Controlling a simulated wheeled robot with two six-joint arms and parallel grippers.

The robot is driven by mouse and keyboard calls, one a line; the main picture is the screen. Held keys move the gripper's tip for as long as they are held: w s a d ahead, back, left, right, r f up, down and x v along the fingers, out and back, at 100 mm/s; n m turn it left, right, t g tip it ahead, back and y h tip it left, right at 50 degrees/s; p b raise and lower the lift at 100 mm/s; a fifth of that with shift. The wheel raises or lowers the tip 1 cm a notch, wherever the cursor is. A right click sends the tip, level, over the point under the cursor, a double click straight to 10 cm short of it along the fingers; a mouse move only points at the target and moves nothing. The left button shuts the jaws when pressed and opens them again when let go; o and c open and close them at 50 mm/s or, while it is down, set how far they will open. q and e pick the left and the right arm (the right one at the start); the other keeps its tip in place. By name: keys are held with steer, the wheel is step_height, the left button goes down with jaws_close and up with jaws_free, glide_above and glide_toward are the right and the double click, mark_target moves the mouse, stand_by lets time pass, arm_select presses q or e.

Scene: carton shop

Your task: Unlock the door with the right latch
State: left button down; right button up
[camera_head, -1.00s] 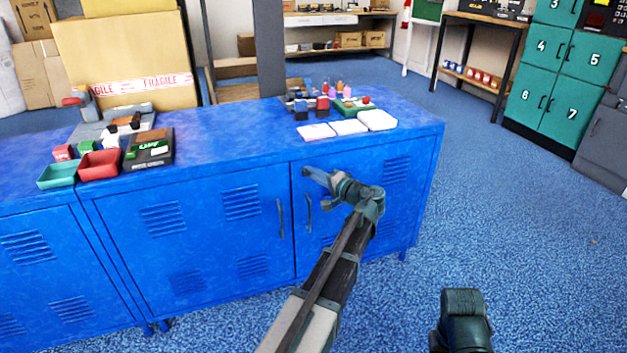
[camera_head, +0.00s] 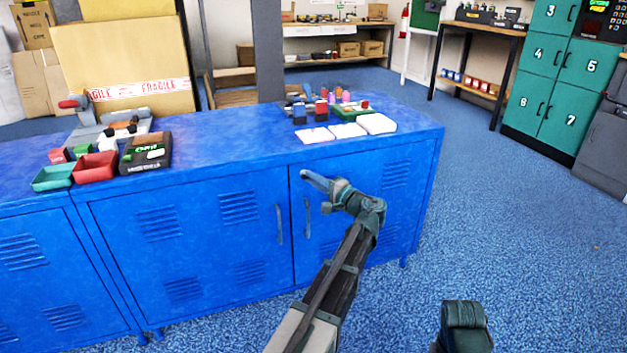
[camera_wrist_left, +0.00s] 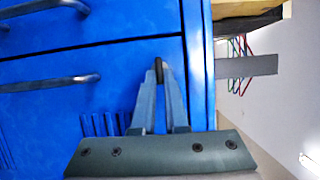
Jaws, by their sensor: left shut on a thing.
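The blue cabinet's right door (camera_head: 345,225) and the door left of it (camera_head: 200,235) both look closed in the head view. Each has a vertical bar handle beside the seam, the right door's handle (camera_head: 307,217) and the left one's (camera_head: 280,224). My left gripper (camera_head: 306,175) is at the upper left corner of the right door, above its handle. In the left wrist view, my left gripper's fingers (camera_wrist_left: 159,78) are shut on a small dark latch (camera_wrist_left: 158,68). The fingers hide most of it.
White pads (camera_head: 376,124) and small bottles stand on the cabinet top (camera_head: 235,130) above the right door. A red bin (camera_head: 95,167) and a teal bin (camera_head: 53,178) stand at the left. The blue floor (camera_head: 510,225) to the right is clear.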

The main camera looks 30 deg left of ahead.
arm_select(q)
steer(key=shift+a, duration=0.15)
steer(key=c, duration=0.9)
jaws_free()
steer(key=shift+c, duration=0.2)
steer(key=v, duration=1.3)
steer(key=shift+d, duration=0.35)
steer(key=shift+s, duration=0.1)
